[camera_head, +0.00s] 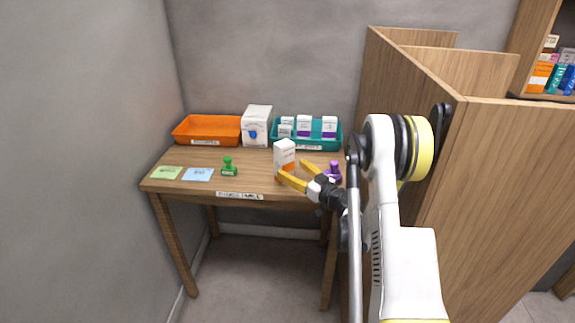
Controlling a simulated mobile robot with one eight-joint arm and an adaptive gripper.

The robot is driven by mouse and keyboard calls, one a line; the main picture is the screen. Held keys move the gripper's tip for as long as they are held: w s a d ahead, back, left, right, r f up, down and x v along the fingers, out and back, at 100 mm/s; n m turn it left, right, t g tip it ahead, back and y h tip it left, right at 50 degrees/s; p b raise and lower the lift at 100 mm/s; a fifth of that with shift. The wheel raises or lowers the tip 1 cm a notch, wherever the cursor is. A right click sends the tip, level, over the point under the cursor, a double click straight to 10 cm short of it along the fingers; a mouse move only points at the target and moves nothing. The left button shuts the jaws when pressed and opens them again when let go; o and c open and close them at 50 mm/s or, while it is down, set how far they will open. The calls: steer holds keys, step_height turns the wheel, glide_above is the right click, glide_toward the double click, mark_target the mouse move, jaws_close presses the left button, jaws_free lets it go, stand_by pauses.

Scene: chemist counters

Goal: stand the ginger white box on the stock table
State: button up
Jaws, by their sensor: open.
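The white box with a ginger-orange lower band (284,154) stands upright at the front right of the wooden stock table (243,190). My gripper (290,174) is open, with its yellow fingers pointing left toward the box. One finger passes in front of the box's lower part and the other is at its right. I cannot tell whether the fingers touch it. The box's base is partly hidden by the near finger.
An orange tray (207,130), a larger white box with a blue mark (257,120) and a teal bin (317,143) of white-and-purple boxes line the back. A green stamp (229,167), a purple stamp (334,171) and notes (166,173) lie forward. Wooden partitions (420,80) rise at right.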

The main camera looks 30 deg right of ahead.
steer(key=s, duration=0.3)
steer(key=shift+s+d+r+p, duration=0.1)
steer(key=shift+s+d+p, duration=0.3)
steer(key=s+a+r+g, duration=0.2)
steer(key=s+a+r, duration=0.15)
steer(key=a, duration=0.35)
steer(key=s+a+r+g+y, duration=0.1)
steer(key=s+a+r+g, duration=0.2)
steer(key=a, duration=0.4)
steer(key=s+a+r+g, duration=0.2)
steer(key=a+r, duration=0.3)
steer(key=a, duration=0.2)
steer(key=s+a+m+g+h, duration=0.1)
steer(key=s+h, duration=0.1)
steer(key=s, duration=0.9)
steer(key=s+a+m+g+h, duration=0.1)
steer(key=s+a+g+h, duration=0.1)
steer(key=s, duration=1)
steer(key=shift+a+g, duration=0.15)
steer(key=shift+g, duration=0.15)
